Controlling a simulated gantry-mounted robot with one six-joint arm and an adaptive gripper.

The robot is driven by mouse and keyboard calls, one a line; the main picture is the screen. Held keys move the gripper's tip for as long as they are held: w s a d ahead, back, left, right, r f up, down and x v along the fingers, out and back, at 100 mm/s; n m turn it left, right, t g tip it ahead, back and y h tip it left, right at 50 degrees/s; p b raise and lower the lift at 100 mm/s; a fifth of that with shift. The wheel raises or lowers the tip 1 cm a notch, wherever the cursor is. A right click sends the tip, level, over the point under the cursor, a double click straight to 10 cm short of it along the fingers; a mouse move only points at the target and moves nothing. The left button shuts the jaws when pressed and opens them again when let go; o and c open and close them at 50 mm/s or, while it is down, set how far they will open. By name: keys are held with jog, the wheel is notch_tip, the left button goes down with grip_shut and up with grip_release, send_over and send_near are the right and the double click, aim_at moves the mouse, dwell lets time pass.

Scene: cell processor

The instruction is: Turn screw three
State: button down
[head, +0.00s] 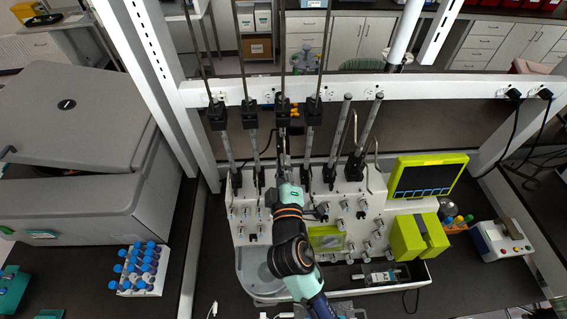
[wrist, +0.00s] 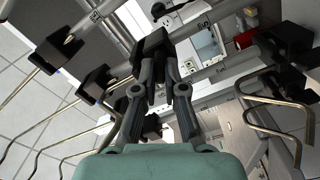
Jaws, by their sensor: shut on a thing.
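A row of black clamp blocks sits on upright rods along the white crossbar in the head view. The third block from the left (head: 283,108) is on the rod directly above my gripper (head: 284,150). In the wrist view, my gripper (wrist: 157,68) has its two grey fingers closed on a black block (wrist: 152,45), which appears to be that third clamp or its screw. The fingers and block cover the screw itself, so its turn angle cannot be told.
Neighbouring clamps (head: 249,113) and (head: 312,112) stand close on either side. Bent metal rods (wrist: 272,115) flank my gripper in the wrist view. The white cell processor (head: 350,208) with a green-framed screen (head: 426,176) lies below. A rack of blue-capped tubes (head: 141,270) stands at left.

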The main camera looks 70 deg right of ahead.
jog(key=c, duration=1.2)
grip_release()
jog(key=shift+c, duration=0.2)
jog(key=shift+a, duration=0.1)
jog(key=v, duration=1.2)
jog(key=w+a+r+t+y, duration=0.1)
jog(key=w+a+y, duration=0.3)
jog(key=a, duration=0.5)
jog(key=w+a+r+t+y, duration=0.1)
jog(key=w+a+t+y, duration=0.1)
jog(key=w+a+y, duration=0.3)
jog(key=w+a+r+t+y, duration=0.1)
jog(key=w+a+y, duration=0.4)
jog(key=a, duration=0.8)
jog(key=shift+a+r+n+t+y, duration=0.2)
jog(key=shift+a+n+t+y, duration=0.3)
jog(key=shift+y, duration=0.7)
